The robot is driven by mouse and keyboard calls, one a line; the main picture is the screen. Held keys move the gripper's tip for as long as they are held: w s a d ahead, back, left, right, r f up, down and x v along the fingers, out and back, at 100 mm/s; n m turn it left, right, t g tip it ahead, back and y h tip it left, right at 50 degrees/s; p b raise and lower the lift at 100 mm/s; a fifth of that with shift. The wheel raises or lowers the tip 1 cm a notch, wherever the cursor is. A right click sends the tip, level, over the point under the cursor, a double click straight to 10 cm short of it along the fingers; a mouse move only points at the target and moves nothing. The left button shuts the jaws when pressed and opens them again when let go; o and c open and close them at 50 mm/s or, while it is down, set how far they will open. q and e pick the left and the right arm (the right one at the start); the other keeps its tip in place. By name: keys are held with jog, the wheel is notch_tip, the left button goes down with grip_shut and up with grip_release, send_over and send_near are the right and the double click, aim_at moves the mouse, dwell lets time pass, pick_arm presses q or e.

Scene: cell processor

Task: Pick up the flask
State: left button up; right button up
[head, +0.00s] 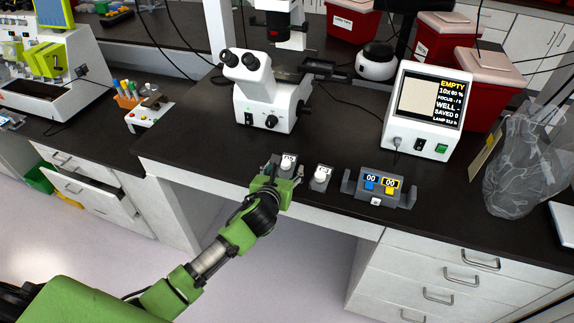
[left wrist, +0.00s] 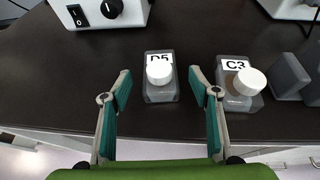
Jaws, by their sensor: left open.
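Two small clear flasks with white caps stand near the front edge of the dark bench. In the left wrist view, the flask labelled D5 (left wrist: 160,92) is straight ahead, just beyond and between the open fingertips of my left gripper (left wrist: 160,80). The flask labelled C3 (left wrist: 240,98) stands to its right, outside the fingers. In the head view, my left gripper (head: 284,174) is at the bench's front edge. It partly hides the D5 flask (head: 288,160), and the C3 flask (head: 320,179) is just to the right. My right gripper is not in view.
A grey holder with blue and yellow displays (head: 381,187) stands right of the flasks. Behind are a white microscope (head: 264,95) and a screen unit reading EMPTY (head: 427,110). A clear bag (head: 520,165) is at the right. The dark bench (head: 200,150) is bare left of the gripper.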

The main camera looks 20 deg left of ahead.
aim_at(287, 164)
pick_arm(q)
jog(key=shift+x, duration=2.15)
jog(key=shift+s, duration=0.1)
jog(key=c, duration=1.2)
